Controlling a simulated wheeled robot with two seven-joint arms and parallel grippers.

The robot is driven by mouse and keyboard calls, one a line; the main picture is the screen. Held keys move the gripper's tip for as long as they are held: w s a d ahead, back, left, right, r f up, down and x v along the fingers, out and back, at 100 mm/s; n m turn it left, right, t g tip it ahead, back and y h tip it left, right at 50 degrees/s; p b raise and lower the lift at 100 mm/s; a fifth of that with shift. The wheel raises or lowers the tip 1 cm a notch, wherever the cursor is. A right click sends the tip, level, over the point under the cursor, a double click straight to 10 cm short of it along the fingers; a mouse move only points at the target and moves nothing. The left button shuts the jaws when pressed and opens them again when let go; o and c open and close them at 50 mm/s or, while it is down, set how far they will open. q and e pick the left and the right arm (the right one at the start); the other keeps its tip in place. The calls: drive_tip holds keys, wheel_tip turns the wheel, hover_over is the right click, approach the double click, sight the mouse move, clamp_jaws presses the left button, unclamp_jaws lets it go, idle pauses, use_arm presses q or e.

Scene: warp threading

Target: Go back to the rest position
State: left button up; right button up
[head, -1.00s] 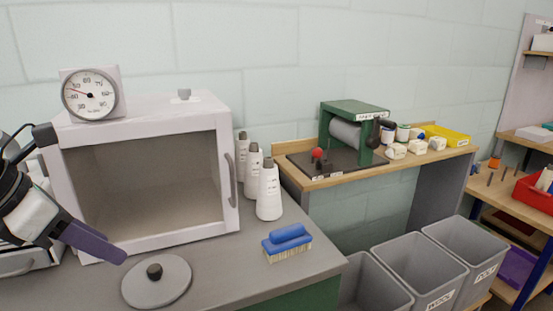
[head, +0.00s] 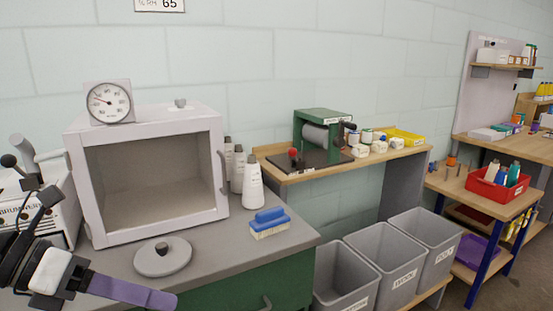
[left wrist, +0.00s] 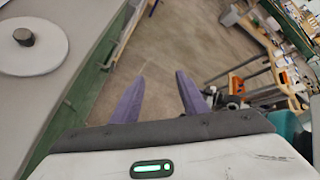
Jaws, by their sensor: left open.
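My left gripper (left wrist: 160,97) is open and empty in the left wrist view, its two purple fingers apart over the floor beside the grey counter. In the head view the left gripper (head: 172,301) is at the lower left, in front of the counter's front edge, with one purple finger showing side-on. It touches nothing that I can see. My right gripper is not in the head view.
The grey counter (head: 205,255) holds a glass-fronted cabinet (head: 150,232) with a dial gauge (head: 110,101), a round lid (head: 163,262), a blue brush (head: 268,225) and white bottles (head: 252,185). Grey bins (head: 345,275) stand right of it. Floor (left wrist: 175,50) is clear below the fingers.

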use_arm(q)
drive_tip(key=w+d+r+n+t+h, duration=0.1)
drive_tip(key=w+d+n+t+h, duration=0.15)
drive_tip(key=d+n+h, duration=0.5)
drive_tip(key=w+a+f+n+t+y+p, duration=0.1)
drive_tip(key=a+f+n+t+y, duration=0.1)
drive_tip(key=f+n+t+y, duration=0.6)
drive_tip(key=w+a+f+n+t+y+p, duration=0.1)
drive_tip(key=a+f+n+t+y, duration=0.3)
drive_tip(key=n, duration=0.8)
drive_tip(key=s+d+f+n+g+y, duration=0.1)
drive_tip(key=s+d+f+n+g, duration=0.1)
drive_tip(key=s+f+n+g, duration=0.3)
drive_tip(key=s+d+f+n+g+y, duration=0.1)
drive_tip(key=s+f+n+g, duration=0.4)
drive_tip(key=s+f, duration=0.7)
wheel_tip(320, 180, down, 8)
drive_tip(key=shift+s+d+f+n, duration=0.2)
drive_tip(key=shift+d+f+n, duration=0.05)
drive_tip(key=shift+d+n, duration=0.35)
drive_tip(key=shift+y, duration=0.25)
drive_tip(key=shift+c, duration=1.1)
drive_tip(key=shift+a, duration=0.15)
